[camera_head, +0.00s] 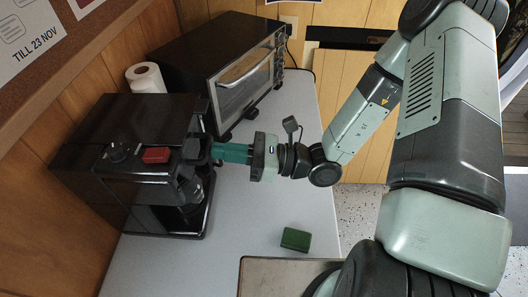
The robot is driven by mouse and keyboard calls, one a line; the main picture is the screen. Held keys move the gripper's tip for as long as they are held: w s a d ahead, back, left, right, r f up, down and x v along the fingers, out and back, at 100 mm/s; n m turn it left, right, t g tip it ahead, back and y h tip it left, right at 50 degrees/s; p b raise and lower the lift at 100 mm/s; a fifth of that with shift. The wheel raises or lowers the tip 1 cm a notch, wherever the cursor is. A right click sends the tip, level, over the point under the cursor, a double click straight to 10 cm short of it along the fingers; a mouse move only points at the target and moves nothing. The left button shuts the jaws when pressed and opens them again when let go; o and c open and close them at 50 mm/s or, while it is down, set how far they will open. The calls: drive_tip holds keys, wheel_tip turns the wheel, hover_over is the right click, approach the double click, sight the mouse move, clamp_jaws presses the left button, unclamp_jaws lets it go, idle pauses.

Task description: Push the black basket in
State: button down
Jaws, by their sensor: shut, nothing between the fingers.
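The black coffee machine (120,170) stands on the grey counter at the left, against the wood wall. It has a red switch and a dark knob on its front. The black basket (188,163) appears to be the dark part at the machine's front, above the carafe (192,190); black on black makes its outline hard to tell. My gripper (214,152) is shut and empty, its teal fingers pointing left at the basket. The fingertips are at or very near the basket's front; I cannot tell whether they touch. How far the basket sticks out is unclear.
A toaster oven (244,80) stands behind the machine, with a white paper roll (145,78) beside it. A small green block (296,239) lies on the counter (240,205). A tray (258,278) is at the bottom. The counter right of the machine is mostly clear.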

drive_tip(key=d+f, duration=0.2)
drive_tip(key=d, duration=1.1)
drive_tip(key=shift+w+d+f, duration=0.15)
drive_tip(key=shift+d+f, duration=0.05)
drive_tip(key=shift+d, duration=0.2)
drive_tip(key=s+d+r+n+t+h, duration=0.2)
drive_tip(key=s+r+n+h, duration=0.1)
drive_tip(key=r+n+h, duration=0.3)
drive_tip(key=s+d+r+n+t+h, duration=0.2)
drive_tip(key=r+n+h, duration=0.4)
drive_tip(key=r, duration=0.4)
drive_tip(key=s+d+r+n+t+h, duration=0.2)
drive_tip(key=s+r+n+h, duration=0.2)
drive_tip(key=r+n+h, duration=0.2)
wheel_tip(320, 180, up, 3)
drive_tip(key=shift+s+d+r+h, duration=0.1)
drive_tip(key=shift+s+d+h, duration=0.3)
drive_tip(key=shift+h, duration=0.6)
